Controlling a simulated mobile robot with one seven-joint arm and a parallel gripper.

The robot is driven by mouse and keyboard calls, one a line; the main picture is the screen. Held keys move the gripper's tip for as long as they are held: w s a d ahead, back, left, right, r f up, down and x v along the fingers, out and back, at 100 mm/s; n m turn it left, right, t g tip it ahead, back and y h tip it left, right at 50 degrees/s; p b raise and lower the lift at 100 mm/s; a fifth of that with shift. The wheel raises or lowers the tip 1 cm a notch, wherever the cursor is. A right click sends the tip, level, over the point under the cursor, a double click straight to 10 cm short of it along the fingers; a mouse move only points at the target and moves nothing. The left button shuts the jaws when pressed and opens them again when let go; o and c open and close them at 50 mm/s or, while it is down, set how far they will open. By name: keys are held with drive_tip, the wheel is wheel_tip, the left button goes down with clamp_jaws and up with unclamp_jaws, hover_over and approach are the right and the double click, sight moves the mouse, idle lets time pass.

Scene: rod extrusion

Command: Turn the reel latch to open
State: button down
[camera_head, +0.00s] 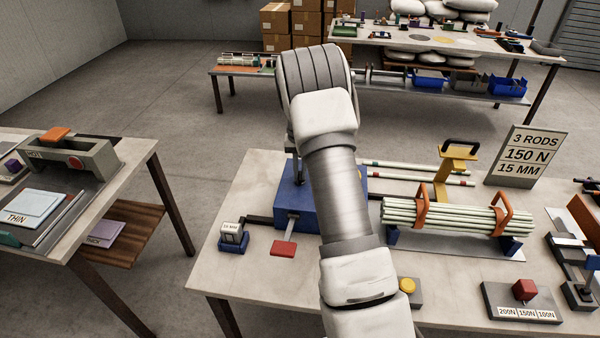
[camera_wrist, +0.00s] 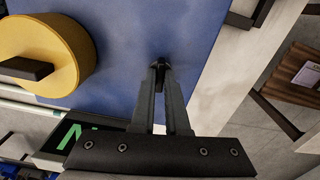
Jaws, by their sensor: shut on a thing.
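In the wrist view my gripper (camera_wrist: 160,75) is shut, its two fingertips together on a small dark piece (camera_wrist: 161,62) on the blue face of a machine (camera_wrist: 130,35). The piece is mostly covered by the fingertips; it may be the reel latch, but I cannot tell its turn. A yellow round part (camera_wrist: 65,75) with a black bar (camera_wrist: 25,68) across it is at the left of that face. In the head view the blue machine (camera_head: 290,205) stands on the near table, partly behind my arm. My fingertips are hidden there.
A bundle of pale rods (camera_head: 450,217) with orange clamps lies right of my arm. A yellow stand (camera_head: 452,165) and a sign (camera_head: 527,157) are behind it. A red pad (camera_head: 283,248) and a yellow button (camera_head: 407,285) are near the front. Another table (camera_head: 130,160) stands left across a floor gap.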

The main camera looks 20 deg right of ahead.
drive_tip(key=shift+m, duration=0.7)
drive_tip(key=c, duration=0.9)
unclamp_jaws()
wheel_tip(320, 180, up, 18)
drive_tip(key=shift+f, duration=0.25)
